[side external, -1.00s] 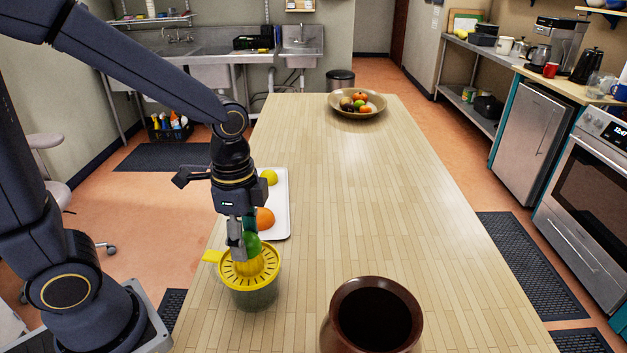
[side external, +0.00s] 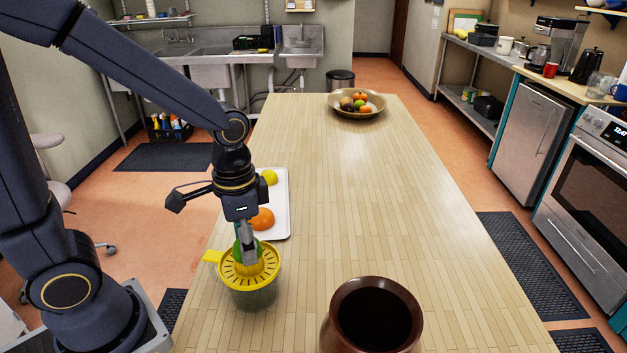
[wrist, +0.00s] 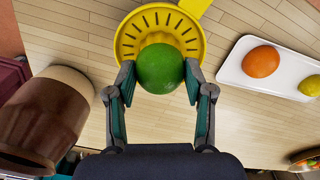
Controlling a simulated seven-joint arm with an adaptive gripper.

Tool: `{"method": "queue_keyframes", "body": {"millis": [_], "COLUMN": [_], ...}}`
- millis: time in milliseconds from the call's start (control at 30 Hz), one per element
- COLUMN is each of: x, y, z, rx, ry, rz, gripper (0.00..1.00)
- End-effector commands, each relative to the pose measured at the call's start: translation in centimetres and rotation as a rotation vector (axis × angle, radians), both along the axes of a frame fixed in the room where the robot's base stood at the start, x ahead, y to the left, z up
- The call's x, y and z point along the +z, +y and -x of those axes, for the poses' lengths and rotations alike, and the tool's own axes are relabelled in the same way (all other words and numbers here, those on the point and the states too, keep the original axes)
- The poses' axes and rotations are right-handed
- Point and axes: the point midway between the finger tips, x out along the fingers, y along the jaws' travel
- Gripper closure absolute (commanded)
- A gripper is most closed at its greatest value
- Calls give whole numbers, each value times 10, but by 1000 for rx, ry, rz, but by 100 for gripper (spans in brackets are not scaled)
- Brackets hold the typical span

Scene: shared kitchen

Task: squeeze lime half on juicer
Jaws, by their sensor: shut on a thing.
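The green lime half (wrist: 160,69) is between the fingertips of my gripper (wrist: 160,80), which is shut on it. In the side view my gripper (side external: 247,250) points down over the juicer, and the lime half (side external: 238,252) shows partly behind the finger. The juicer (side external: 256,292) has a yellow slotted top with a handle and a greenish see-through cup; it stands upright on the table. The yellow top (wrist: 137,22) also shows in the wrist view behind the lime. The lime is at the juicer's cone; its cut face is hidden, and I cannot tell whether it touches.
A white tray (side external: 281,200) with an orange (side external: 262,219) and a yellow lemon (side external: 270,177) lies just behind the juicer. A brown pot (side external: 345,312) stands at the front right. A fruit bowl (side external: 343,109) is at the far end. The table's middle is clear.

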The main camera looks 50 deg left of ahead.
Motion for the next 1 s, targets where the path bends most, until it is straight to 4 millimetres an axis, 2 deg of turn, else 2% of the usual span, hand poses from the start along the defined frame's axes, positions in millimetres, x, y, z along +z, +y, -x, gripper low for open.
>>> {"method": "queue_keyframes", "body": {"millis": [467, 567, 800, 1000], "x": [-1, -1, -1, -1], "y": [0, 0, 0, 0], "z": [0, 0, 0, 0], "rx": [10, -86, -462, -535], "ry": [0, 0, 0, 0], "rz": [0, 0, 0, 0], "gripper": [81, 81, 81, 81]}}
